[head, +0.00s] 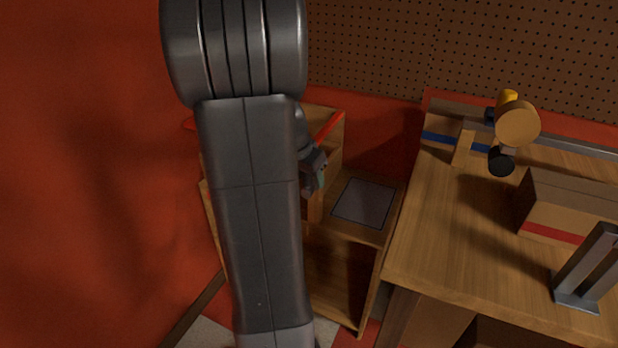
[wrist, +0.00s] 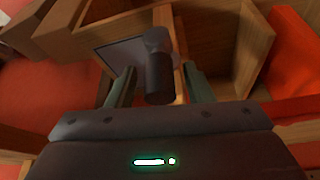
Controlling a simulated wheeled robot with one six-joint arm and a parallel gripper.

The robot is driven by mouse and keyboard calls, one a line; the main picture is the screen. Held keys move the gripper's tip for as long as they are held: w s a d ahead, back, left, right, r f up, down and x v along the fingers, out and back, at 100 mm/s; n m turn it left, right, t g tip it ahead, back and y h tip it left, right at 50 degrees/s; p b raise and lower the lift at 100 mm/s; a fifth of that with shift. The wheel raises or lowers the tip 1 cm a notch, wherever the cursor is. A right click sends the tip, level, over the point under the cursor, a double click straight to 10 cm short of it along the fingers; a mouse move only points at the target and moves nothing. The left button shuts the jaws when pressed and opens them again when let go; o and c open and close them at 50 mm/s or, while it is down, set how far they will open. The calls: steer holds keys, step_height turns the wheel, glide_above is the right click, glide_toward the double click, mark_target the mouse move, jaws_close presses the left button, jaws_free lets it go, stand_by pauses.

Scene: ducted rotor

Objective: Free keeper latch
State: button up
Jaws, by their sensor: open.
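A dark rounded knob or handle (wrist: 158,78), possibly the keeper latch, stands at a wooden divider in the wrist view. My gripper (wrist: 160,70) is open, with one finger on each side of the dark piece. I cannot tell whether either finger touches it. In the head view my gripper (head: 317,172) is partly hidden behind my arm, at the wooden cabinet (head: 338,287). The latch itself cannot be made out in the head view.
A grey pad (head: 364,203) lies on the cabinet's right part. A workbench (head: 450,235) stands to the right, bearing a round wooden piece (head: 518,121) with a black knob, a box with a red stripe (head: 568,205) and a grey metal stand (head: 588,270). A pegboard wall is behind.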

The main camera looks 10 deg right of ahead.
jaws_close()
steer(key=shift+d, duration=0.15)
stand_by(0.4)
steer(key=d+f+t+y+b, duration=0.1)
steer(key=t+y+b, duration=0.1)
steer(key=y+b, duration=0.1)
steer(key=s+d+f+m+t+y+b, duration=0.1)
steer(key=t+y+b, duration=0.1)
steer(key=b, duration=0.3)
steer(key=s+d+m+t+y+b, duration=0.1)
steer(key=t+y+b, duration=0.1)
steer(key=b, duration=0.3)
steer(key=shift+s+d+f+t+y, duration=0.15)
steer(key=shift+f+t+y, duration=0.2)
steer(key=shift+y, duration=0.45)
steer(key=shift+m+b, duration=0.3)
